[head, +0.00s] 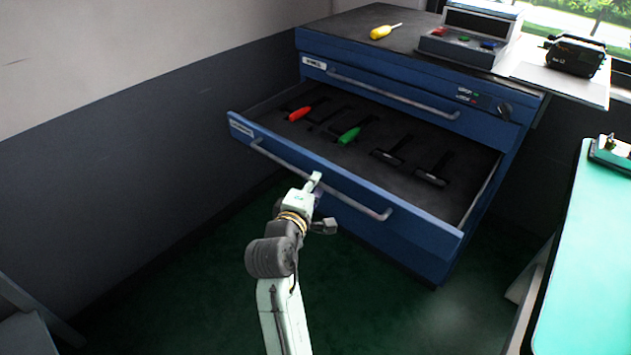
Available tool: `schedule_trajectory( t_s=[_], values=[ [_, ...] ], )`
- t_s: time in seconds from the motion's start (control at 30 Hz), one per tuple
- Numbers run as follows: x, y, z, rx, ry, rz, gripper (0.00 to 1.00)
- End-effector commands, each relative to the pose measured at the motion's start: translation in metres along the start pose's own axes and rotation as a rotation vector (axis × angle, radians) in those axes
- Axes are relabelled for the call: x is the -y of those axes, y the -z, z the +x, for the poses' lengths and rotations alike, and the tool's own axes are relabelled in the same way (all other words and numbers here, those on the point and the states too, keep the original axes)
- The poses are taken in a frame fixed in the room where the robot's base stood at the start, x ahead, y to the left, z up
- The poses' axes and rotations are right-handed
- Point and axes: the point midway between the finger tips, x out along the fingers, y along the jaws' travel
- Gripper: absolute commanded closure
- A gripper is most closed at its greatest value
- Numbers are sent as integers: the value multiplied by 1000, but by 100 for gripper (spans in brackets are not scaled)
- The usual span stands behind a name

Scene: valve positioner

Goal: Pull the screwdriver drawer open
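The blue screwdriver drawer (350,203) stands pulled well out of the cabinet. A red-handled screwdriver (300,114) and a green-handled screwdriver (349,136) lie in its dark foam liner, beside several empty cutouts. A grey bar handle (355,205) runs across the drawer front. My gripper (315,181) is at about the middle of this handle and overlaps it in the view. Its fingers are small and partly hidden by its own body, so I cannot tell whether they grip the bar.
The blue cabinet's upper drawer (385,94) is shut. On top lie a yellow screwdriver (385,31) and a control box (470,43). A teal-topped table (590,260) stands at the right. A wall (120,150) is at the left. Green floor is free below the drawer.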

Motion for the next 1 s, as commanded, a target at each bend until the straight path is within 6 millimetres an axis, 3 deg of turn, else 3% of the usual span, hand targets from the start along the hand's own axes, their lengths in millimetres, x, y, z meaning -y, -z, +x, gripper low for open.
schedule_trajectory(
  t_s=[0.2,0.33,0.87,1.0],
  values=[
    [1,1,-38,-3,1,1,80],
    [1,1,-50,-2,2,1,80],
    [0,0,-54,-1,0,1,80],
    [-12,18,-57,-53,-27,41,80]
  ],
)
